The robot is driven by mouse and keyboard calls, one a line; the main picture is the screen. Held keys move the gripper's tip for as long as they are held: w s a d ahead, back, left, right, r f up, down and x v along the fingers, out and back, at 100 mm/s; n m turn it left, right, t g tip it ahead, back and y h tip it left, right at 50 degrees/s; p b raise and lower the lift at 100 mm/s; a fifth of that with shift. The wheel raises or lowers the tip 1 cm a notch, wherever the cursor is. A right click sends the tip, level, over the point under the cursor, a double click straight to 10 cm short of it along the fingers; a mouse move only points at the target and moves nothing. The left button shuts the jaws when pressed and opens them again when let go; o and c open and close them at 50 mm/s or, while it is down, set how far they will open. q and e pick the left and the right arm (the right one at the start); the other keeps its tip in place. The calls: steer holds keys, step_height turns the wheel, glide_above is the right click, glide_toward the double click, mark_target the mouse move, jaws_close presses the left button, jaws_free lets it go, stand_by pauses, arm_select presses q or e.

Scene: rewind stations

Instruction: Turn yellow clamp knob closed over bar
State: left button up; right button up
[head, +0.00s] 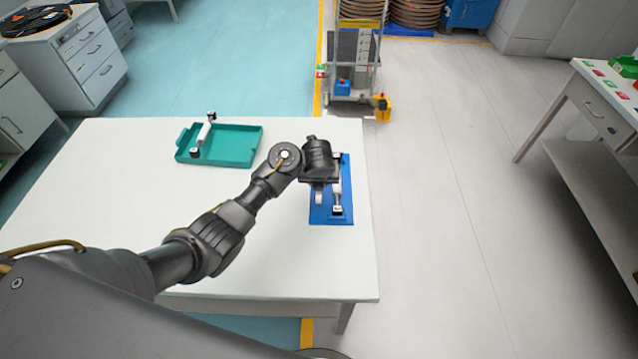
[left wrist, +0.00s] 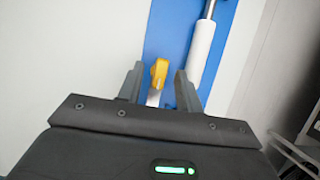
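The yellow clamp knob (left wrist: 159,71) shows in the left wrist view, over the blue board (left wrist: 172,30). My left gripper (left wrist: 158,82) is open, with one finger on each side of the knob and gaps between them. A white bar or roller (left wrist: 201,52) with a metal end lies just right of the right finger. In the head view my left arm reaches over the blue board (head: 331,217), and my wrist hides the knob and fingertips. My right gripper is not in view.
A teal tray (head: 240,147) holding another white bar with dark ends (head: 203,134) is on the white table (head: 110,200), left of the blue board. The table's right edge is close to the board. A cart (head: 352,65) stands beyond the table.

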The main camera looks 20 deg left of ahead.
arm_select(q)
steer(key=shift+w+f, duration=0.1)
steer(key=shift+f, duration=0.1)
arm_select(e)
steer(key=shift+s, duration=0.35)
arm_select(q)
jaws_close()
